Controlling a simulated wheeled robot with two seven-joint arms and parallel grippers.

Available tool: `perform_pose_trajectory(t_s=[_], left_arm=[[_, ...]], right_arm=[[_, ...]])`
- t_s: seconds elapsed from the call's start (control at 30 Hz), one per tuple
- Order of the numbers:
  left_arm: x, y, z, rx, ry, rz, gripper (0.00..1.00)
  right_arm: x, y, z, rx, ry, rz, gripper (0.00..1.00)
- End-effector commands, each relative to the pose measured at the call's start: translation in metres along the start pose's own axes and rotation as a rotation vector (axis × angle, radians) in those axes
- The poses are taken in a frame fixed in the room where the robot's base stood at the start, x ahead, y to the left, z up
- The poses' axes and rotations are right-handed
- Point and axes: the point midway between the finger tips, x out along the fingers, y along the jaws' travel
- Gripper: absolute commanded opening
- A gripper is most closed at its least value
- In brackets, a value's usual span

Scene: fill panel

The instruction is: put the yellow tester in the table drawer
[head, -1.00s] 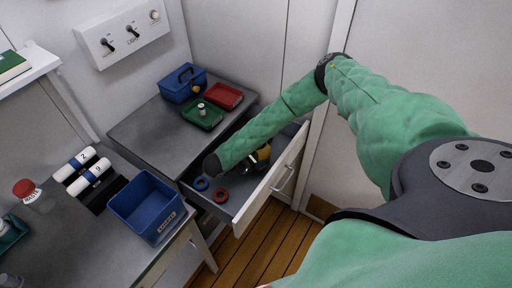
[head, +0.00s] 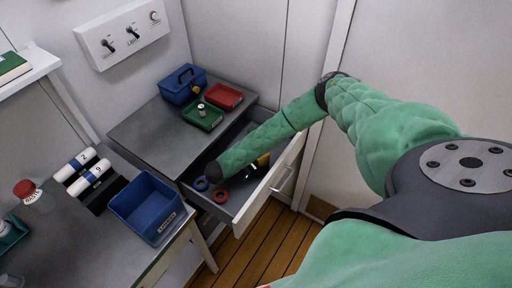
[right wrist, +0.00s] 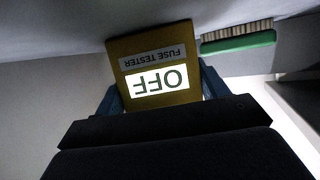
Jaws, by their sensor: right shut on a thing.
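The yellow tester (right wrist: 155,68) fills the middle of the right wrist view, its label reading FUSE TESTER and its screen OFF, upside down. My right gripper (right wrist: 160,88) is shut on it, one finger on each side. In the head view the tester (head: 263,160) shows only as a small yellow patch beside my green forearm, inside the outline of the open table drawer (head: 268,200). My arm hides most of it and the gripper there. Whether the tester touches the drawer floor I cannot tell. My left gripper is not in view.
In the drawer lie a blue ring (head: 200,184) and a red ring (head: 221,196). A green brush (right wrist: 238,42) shows beside the tester. On the tabletop stand a blue toolbox (head: 183,85), a red tray (head: 224,96) and a green tray (head: 202,117). A blue bin (head: 146,207) stands nearer.

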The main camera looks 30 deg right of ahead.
Motion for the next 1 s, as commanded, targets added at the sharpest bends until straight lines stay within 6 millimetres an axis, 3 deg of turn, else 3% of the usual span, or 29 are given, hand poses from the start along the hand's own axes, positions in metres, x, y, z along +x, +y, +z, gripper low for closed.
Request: perform_pose_trajectory(t_s=[0.03, 0.13, 0.53, 0.77, 1.0], left_arm=[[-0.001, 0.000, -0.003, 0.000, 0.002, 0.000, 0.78], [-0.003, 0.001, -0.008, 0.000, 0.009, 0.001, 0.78], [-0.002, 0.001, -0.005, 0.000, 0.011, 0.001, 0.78], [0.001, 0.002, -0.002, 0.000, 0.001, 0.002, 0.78], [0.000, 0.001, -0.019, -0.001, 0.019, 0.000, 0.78]], right_arm=[[0.000, 0.000, 0.001, 0.000, 0.000, 0.000, 0.77], [0.000, 0.000, 0.000, 0.000, 0.000, 0.000, 0.94], [-0.004, -0.001, -0.002, 0.000, -0.001, -0.001, 0.94], [-0.026, -0.002, -0.002, 0.001, 0.000, -0.004, 0.94], [-0.057, -0.002, 0.000, 0.001, -0.001, -0.005, 0.94]])
